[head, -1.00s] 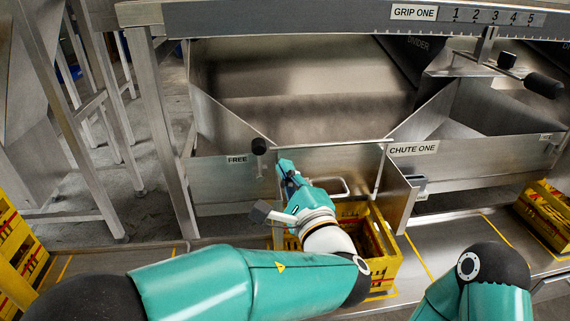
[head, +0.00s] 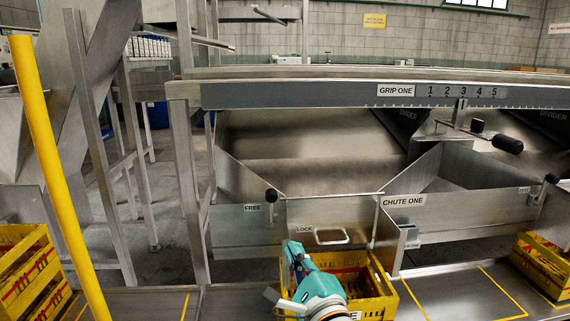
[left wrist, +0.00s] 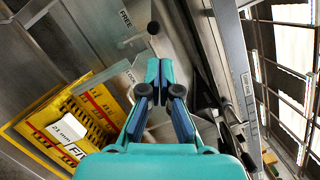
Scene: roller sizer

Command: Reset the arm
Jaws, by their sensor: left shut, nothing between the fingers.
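My left gripper (head: 297,268) is in front of the gate panel of chute one, over the left side of a yellow crate (head: 378,291). In the left wrist view its two fingers (left wrist: 159,75) are together with nothing between them. The gate lever with a black knob (head: 271,196) stands between the FREE and LOCK labels, above the gripper and apart from it. The crate also shows in the left wrist view (left wrist: 37,122), with a white tag on it. My right gripper does not show.
Stacked yellow crates (head: 30,262) and a yellow post (head: 58,180) stand at the left. Another yellow crate (head: 545,262) is at the right. The steel shelf (head: 450,295) between the crates is clear. The grip rail (head: 340,95) runs above the chutes.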

